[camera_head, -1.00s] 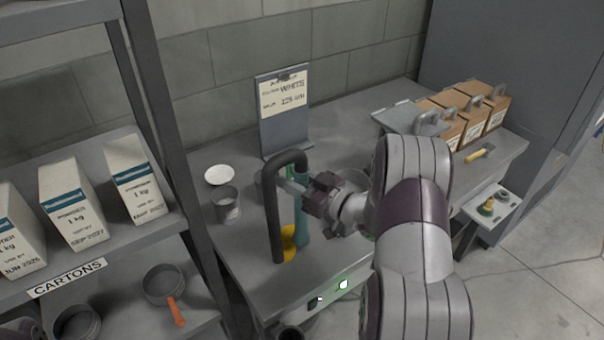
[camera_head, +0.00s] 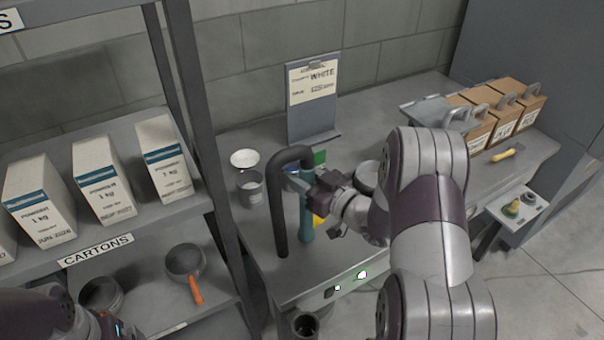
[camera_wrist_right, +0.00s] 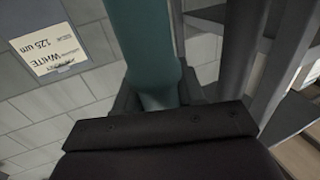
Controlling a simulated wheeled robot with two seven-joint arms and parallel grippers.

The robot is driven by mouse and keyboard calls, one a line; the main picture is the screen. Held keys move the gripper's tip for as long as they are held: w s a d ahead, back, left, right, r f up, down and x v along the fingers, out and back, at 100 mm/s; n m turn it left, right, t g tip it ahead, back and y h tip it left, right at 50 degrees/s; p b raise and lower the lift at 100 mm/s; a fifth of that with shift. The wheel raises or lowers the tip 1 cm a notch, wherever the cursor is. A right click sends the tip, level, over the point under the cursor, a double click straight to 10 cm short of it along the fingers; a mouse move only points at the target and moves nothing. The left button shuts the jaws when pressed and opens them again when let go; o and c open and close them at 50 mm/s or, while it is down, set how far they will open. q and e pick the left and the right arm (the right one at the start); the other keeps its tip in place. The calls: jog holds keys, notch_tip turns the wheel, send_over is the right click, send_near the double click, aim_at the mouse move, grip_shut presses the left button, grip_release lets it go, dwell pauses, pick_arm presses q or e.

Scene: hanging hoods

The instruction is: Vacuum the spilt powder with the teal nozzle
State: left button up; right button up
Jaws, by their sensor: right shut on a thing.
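My right gripper (camera_head: 307,184) is shut on the teal nozzle (camera_head: 306,224), which hangs roughly upright above the front left part of the grey bench (camera_head: 262,262). A thick dark hose (camera_head: 279,205) arches over from the nozzle's top and hangs down beside it. In the right wrist view the teal tube (camera_wrist_right: 150,45) stands between the fingers. I cannot make out the spilt powder for certain, and I cannot tell whether the nozzle's lower end touches the bench. Only part of my left arm shows at the lower left; its gripper is out of view.
A yellow thing (camera_head: 319,219) lies partly behind the nozzle. A white dish (camera_head: 244,158), a grey cup (camera_head: 250,188), a round pan (camera_head: 367,177) and a sign stand (camera_head: 312,115) stand nearby. A shelf (camera_head: 205,130) with cartons borders the left; boxes (camera_head: 487,128) stand at right.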

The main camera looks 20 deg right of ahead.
jog(key=w+d+b, duration=0.1)
jog(key=w+d, duration=0.3)
jog(key=w, duration=0.1)
jog(key=shift+d, duration=0.15)
dwell(0.7)
jog(key=shift+r, duration=0.15)
dwell(0.8)
notch_tip(320, 180, up, 7)
jog(key=p, duration=0.5)
jog(key=shift+p, duration=0.4)
